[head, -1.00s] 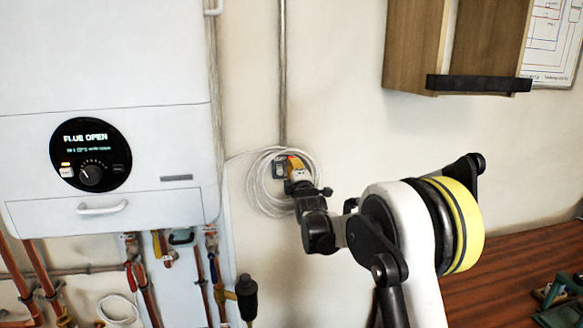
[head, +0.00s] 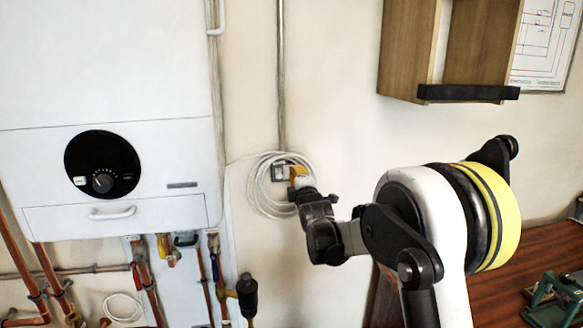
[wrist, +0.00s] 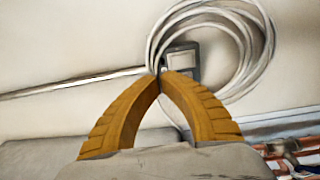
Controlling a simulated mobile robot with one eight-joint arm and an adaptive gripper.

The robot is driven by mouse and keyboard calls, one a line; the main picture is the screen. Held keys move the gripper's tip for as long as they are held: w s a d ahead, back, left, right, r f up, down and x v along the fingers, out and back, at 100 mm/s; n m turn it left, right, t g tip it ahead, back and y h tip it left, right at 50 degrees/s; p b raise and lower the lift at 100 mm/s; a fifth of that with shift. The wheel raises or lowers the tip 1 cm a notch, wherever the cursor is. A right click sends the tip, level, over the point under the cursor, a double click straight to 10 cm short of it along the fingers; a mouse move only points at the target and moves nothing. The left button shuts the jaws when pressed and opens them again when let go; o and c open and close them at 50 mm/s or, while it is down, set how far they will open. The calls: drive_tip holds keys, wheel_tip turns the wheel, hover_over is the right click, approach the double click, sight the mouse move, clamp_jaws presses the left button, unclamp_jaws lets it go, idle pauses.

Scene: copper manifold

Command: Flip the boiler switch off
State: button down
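The boiler switch (head: 279,173) is a small dark grey box on the wall, at the foot of a vertical conduit and inside a coil of white cable. My gripper (head: 293,172) is at the switch's right side and hides part of it. In the wrist view, the yellow fingers of my gripper (wrist: 161,76) meet at their tips, with nothing visible between them. The tips overlap the lower edge of the switch (wrist: 183,62); I cannot tell whether they touch it. The rocker's position is hidden. The boiler's round display (head: 103,165) is dark.
The white boiler (head: 110,60) hangs at the left, with copper pipes (head: 60,290) below. The cable coil (head: 262,197) surrounds the switch. A wooden wall shelf (head: 405,50) is at the upper right, and a wooden bench (head: 530,260) at the lower right. Wall between switch and shelf is clear.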

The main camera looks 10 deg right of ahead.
drive_tip(key=s, duration=0.2)
drive_tip(key=s+p, duration=0.1)
drive_tip(key=s, duration=0.2)
drive_tip(key=shift+s+r, duration=0.25)
drive_tip(key=shift+s, duration=0.1)
